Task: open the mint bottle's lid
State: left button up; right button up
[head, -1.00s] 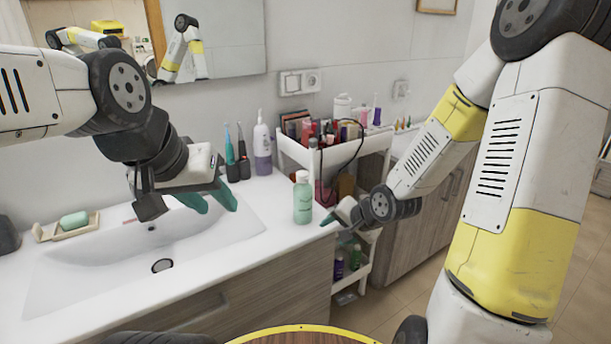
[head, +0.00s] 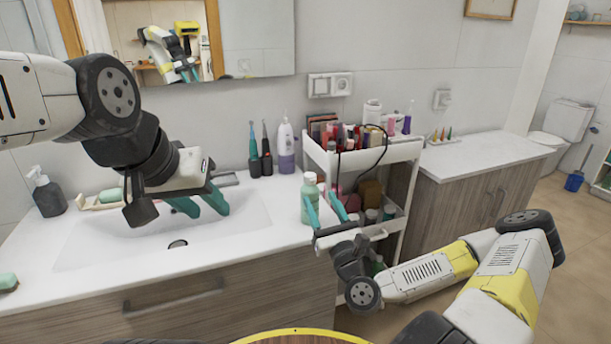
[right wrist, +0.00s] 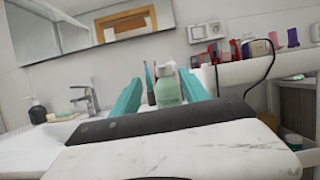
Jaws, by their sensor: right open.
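The mint bottle (head: 309,200) stands upright on the washstand top, near its right end. Its pale cap (head: 310,177) is on. My right gripper (head: 325,207) is open, its teal fingers pointing up and away toward the bottle, with the left finger overlapping the bottle's lower right side in the head view. In the right wrist view, the bottle (right wrist: 167,87) shows between the two fingers, beyond them; I cannot tell that either touches it. My left gripper (head: 204,206) hangs over the sink with its fingers apart and nothing between them.
Two dark-based toothbrushes (head: 260,163) and a white-and-purple bottle (head: 286,158) stand behind the mint bottle. A white cart (head: 398,155) full of cosmetics is close on its right. The sink basin (head: 120,240) lies to the left, with a soap dispenser (head: 46,194) beyond.

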aim_at(314, 181)
jog(key=shift+m, duration=0.3)
jog(key=x, duration=0.8)
jog(key=shift+d, duration=0.3)
jog(key=shift+r, duration=0.1)
grip_shut()
